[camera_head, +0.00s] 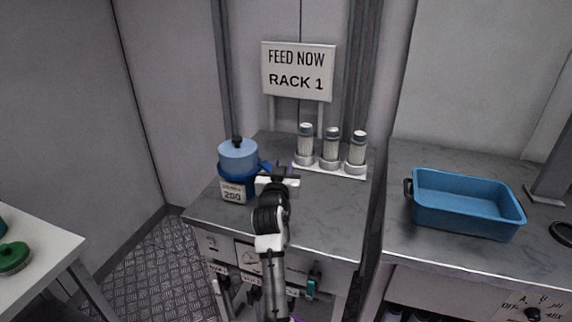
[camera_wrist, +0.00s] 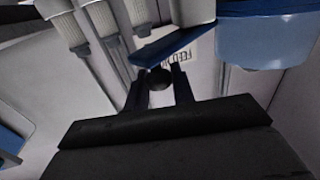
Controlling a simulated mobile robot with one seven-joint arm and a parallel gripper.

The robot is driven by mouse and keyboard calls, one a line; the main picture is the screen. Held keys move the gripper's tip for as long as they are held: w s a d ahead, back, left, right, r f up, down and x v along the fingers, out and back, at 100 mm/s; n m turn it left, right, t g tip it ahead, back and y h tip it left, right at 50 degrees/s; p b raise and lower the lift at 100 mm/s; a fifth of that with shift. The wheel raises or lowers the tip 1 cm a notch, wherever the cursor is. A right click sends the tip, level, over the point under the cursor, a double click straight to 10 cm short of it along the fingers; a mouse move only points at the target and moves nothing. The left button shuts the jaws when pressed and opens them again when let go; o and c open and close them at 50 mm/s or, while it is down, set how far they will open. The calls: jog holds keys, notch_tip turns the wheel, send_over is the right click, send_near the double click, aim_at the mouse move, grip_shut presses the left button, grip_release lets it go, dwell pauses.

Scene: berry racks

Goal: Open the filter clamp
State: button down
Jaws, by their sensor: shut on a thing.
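A blue filter pot (camera_head: 236,172) with a lighter blue lid (camera_head: 238,155) and a black top knob stands at the left of the grey counter. It carries a white label reading 200. A dark blue clamp lever (camera_head: 264,166) sticks out from its right side. The lever (camera_wrist: 172,45) also shows in the wrist view, with a dark round knob (camera_wrist: 159,79) at its end. My gripper (camera_head: 282,171) is right of the pot, and its fingers (camera_wrist: 158,82) are shut on the knob. The pot's light blue side (camera_wrist: 262,42) fills the wrist view's upper right.
Several clear cylinders with grey caps (camera_head: 331,147) stand on a white base close behind my gripper, to the right. A "FEED NOW RACK 1" sign (camera_head: 298,71) stands behind. A blue tray (camera_head: 465,222) sits on the right counter. The counter's front right is clear.

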jog(key=a+m+g+h+b, duration=0.1)
jog(key=m+g+h+b, duration=0.1)
jog(key=m+h+b, duration=0.1)
jog(key=s+a+m+g+h+b, duration=0.1)
jog(key=a+m+g+h+b, duration=0.1)
jog(key=h+b, duration=0.3)
jog(key=a+m+g+h+b, duration=0.2)
jog(key=m+g+h+b, duration=0.1)
jog(key=m+h+b, duration=0.1)
jog(key=shift+s+a+f, duration=0.1)
jog(key=shift+s+a, duration=0.1)
jog(key=c, duration=1.2)
grip_release()
jog(key=shift+a, duration=0.1)
jog(key=b+v, duration=0.2)
jog(key=v, duration=1.1)
jog(key=shift+s+a, duration=0.15)
jog(key=shift+a, duration=0.2)
